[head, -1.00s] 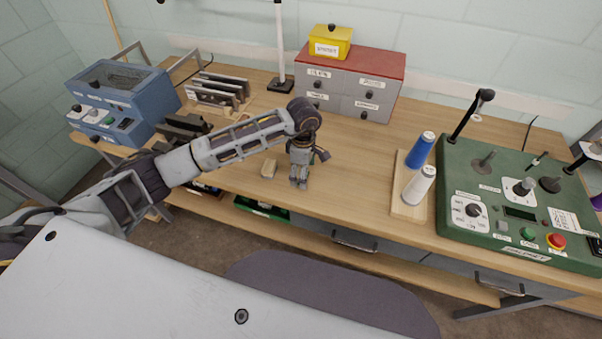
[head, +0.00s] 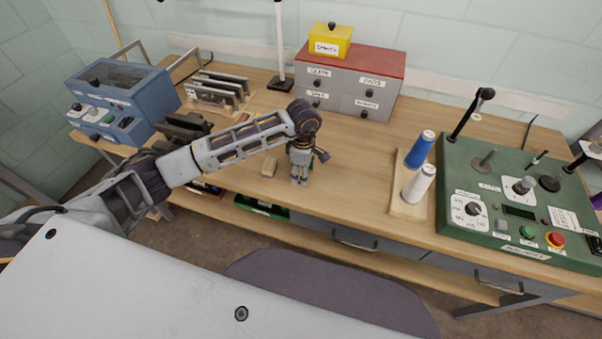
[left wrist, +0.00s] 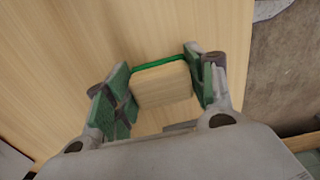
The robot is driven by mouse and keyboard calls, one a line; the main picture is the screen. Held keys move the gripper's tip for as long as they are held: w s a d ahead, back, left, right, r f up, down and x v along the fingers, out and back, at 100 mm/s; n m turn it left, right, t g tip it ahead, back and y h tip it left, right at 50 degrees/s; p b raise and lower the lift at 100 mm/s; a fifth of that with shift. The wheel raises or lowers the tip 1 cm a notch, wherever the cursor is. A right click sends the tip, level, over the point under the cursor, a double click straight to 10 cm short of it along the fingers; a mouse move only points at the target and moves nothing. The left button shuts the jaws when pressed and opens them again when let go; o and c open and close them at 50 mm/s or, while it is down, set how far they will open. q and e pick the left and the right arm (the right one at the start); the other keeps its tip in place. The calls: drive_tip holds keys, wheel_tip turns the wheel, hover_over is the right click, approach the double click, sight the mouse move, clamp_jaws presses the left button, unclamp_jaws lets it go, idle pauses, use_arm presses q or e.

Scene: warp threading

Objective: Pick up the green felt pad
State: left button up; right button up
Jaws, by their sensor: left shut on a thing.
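The green felt pad shows in the left wrist view as a thin green strip (left wrist: 160,64), seen nearly edge-on, spanning between the fingertips. My left gripper (left wrist: 160,85) is shut on it, with one green-padded finger at each end. In the head view my left gripper (head: 300,179) points down over the front part of the wooden table, and the pad is too small to make out there. My right gripper is not in view.
A wooden stand (head: 410,208) with a blue and a white spool is to the right, and a green control panel (head: 520,200) lies beyond it. A drawer box (head: 350,80) stands behind. A blue machine (head: 120,105) is at the left. The table between gripper and spools is clear.

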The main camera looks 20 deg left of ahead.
use_arm(q)
drive_tip(key=shift+r, duration=0.15)
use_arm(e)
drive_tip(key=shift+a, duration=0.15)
use_arm(q)
drive_tip(key=shift+r, duration=0.55)
wheel_tip(320, 180, up, 7)
drive_tip(key=shift+r+b, duration=0.15)
drive_tip(key=shift+b, duration=0.5)
drive_tip(key=shift+r, duration=0.65)
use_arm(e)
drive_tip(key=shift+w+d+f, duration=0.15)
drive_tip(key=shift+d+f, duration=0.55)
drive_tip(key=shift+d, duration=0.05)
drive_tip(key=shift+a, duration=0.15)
use_arm(q)
drive_tip(key=o, duration=0.4)
drive_tip(key=shift+c, duration=1.5)
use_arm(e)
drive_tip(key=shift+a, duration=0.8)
